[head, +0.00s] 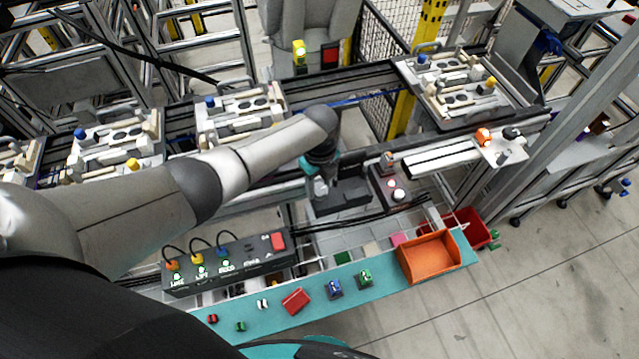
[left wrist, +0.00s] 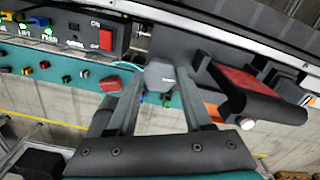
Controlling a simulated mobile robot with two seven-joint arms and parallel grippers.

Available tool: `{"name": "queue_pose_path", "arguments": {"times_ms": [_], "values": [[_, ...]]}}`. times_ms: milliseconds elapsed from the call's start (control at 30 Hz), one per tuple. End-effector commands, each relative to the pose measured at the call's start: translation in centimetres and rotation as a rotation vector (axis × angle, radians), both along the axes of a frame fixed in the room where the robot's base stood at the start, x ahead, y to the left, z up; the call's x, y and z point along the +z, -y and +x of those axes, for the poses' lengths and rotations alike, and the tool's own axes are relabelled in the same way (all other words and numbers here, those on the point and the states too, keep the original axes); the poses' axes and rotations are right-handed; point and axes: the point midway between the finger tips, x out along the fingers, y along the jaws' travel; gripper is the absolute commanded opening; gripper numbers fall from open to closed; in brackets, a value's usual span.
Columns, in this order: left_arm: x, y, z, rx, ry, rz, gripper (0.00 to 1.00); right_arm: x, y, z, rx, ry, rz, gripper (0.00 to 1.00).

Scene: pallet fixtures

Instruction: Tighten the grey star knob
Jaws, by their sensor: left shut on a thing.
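The grey knob (left wrist: 160,76) shows in the left wrist view as a dark grey, many-sided head with a small white mark on its face. My left gripper (left wrist: 158,82) is shut on it, one finger on each side. In the head view my left gripper (head: 322,186) points down at a dark fixture (head: 350,198) behind the control box, and I cannot make out the knob there. What the knob is seated on is hidden. My right gripper is in neither view.
A black control box (head: 230,264) with cables and a red switch stands left of the gripper. A black curved part with a red face (left wrist: 250,88) is close on the right in the wrist view. A teal shelf (head: 385,292) carries small parts and an orange bin (head: 430,258).

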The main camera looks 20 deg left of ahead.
Motion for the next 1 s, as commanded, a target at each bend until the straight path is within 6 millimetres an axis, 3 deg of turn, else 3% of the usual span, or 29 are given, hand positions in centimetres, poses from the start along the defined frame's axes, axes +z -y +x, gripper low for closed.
{"name": "queue_pose_path", "arguments": {"times_ms": [167,200,433,767,1000], "values": [[0.0,0.0,0.0,0.001,0.000,0.000,0.00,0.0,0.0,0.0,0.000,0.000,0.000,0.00],[0.0,0.0,0.0,0.001,0.000,0.000,0.55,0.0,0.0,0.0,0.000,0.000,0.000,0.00],[0.0,0.0,0.0,0.001,0.000,0.000,0.81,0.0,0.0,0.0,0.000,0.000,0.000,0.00],[0.3,0.0,0.0,0.002,0.001,-0.001,0.81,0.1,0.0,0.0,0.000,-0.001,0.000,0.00],[3.3,0.0,0.1,0.001,0.003,-0.001,0.81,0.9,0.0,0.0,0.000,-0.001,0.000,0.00]]}}
